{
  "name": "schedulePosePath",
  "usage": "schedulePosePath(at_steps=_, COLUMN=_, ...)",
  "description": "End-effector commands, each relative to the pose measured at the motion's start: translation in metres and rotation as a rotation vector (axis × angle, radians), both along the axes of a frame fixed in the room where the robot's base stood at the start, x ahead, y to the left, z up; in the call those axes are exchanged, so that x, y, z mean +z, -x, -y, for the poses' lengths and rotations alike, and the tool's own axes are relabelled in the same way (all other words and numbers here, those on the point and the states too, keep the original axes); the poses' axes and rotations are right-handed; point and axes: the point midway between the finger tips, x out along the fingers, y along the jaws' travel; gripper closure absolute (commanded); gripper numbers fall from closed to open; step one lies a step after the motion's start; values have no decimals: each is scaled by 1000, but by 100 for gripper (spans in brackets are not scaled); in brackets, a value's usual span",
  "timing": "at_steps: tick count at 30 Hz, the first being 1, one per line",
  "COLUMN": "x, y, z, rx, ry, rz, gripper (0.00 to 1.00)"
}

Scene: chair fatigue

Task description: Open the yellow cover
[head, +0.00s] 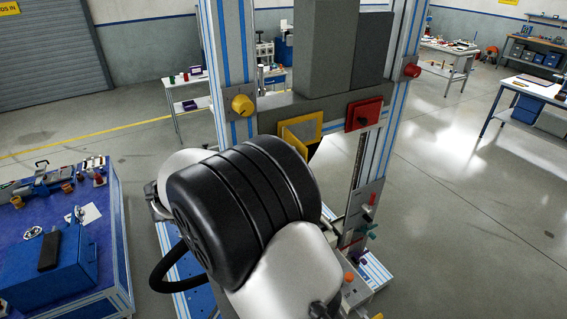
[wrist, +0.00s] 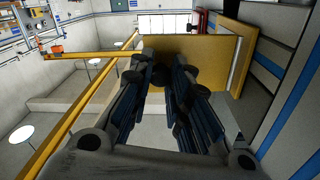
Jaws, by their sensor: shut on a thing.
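The yellow cover (head: 300,132) is on the grey crossbeam of the blue-striped frame in the head view, beyond my large black arm joint. It appears tilted out at an angle, with a tan inner face and yellow edges; its lower part is partly hidden by my arm. In the wrist view the yellow cover (wrist: 215,58) lies just beyond my fingertips. My gripper (wrist: 165,74) shows there with its dark fingers converging at the cover's near edge, shut on it. The exact contact is dark and hard to make out. The gripper is hidden behind my arm in the head view.
A red cover (head: 364,114) sits right of the yellow one. A yellow knob (head: 243,104) and a red button (head: 411,71) are on the uprights. A blue workbench (head: 75,235) stands at left. Open floor (head: 470,190) lies to the right.

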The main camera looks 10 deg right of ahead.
Motion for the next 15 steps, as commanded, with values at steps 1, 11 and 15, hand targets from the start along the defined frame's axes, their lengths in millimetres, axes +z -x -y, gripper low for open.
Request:
schedulePosePath(at_steps=1, x=4, y=-1, z=-1, rx=3, ry=1, rz=10, gripper=100)
schedulePosePath(at_steps=11, x=5, y=-1, z=0, rx=2, ry=1, rz=10, gripper=76)
schedulePosePath(at_steps=15, x=3, y=-1, z=0, rx=1, ry=1, rz=8, gripper=66)
